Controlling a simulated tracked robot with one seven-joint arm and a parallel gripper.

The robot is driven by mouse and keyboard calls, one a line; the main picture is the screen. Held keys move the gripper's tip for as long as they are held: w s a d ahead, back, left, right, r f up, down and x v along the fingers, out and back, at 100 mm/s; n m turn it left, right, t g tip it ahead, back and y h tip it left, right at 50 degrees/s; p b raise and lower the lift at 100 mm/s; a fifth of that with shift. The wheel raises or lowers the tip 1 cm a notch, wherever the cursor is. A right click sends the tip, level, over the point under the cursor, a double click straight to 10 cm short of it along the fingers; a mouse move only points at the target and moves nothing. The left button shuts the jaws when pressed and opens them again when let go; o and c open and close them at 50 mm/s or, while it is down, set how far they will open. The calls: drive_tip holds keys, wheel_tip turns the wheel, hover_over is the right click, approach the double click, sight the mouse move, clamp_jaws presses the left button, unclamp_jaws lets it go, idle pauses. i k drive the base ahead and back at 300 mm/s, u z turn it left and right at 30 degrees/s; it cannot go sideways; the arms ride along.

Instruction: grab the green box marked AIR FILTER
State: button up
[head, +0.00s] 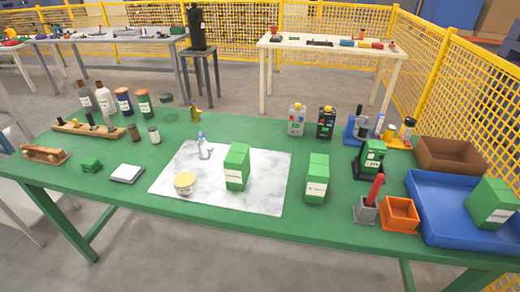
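One tall green box (237,167) with a white label stands upright on the marbled white sheet in the middle of the table. A second tall green box (317,180) with a white label stands upright on the bare table just right of the sheet. A third green box (491,204) with a white label sits in the blue tray at the right. The label print is too small to read, so I cannot tell which box is marked AIR FILTER. My gripper is not in view.
The boxes share a green table (240,226) with a blue tray (447,232), an orange bin (399,214), a grey holder (365,211) with a red handle, and a green device (371,158). Bottles stand back left. Table is clear between the two upright boxes.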

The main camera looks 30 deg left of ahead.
sight(236, 162)
drive_tip(key=z, duration=1.1)
drive_tip(key=i, duration=0.1)
drive_tip(key=u, duration=2.4)
drive_tip(key=i, duration=0.5)
drive_tip(key=z, duration=0.15)
drive_tip(key=k, duration=0.5)
drive_tip(key=u, duration=0.05)
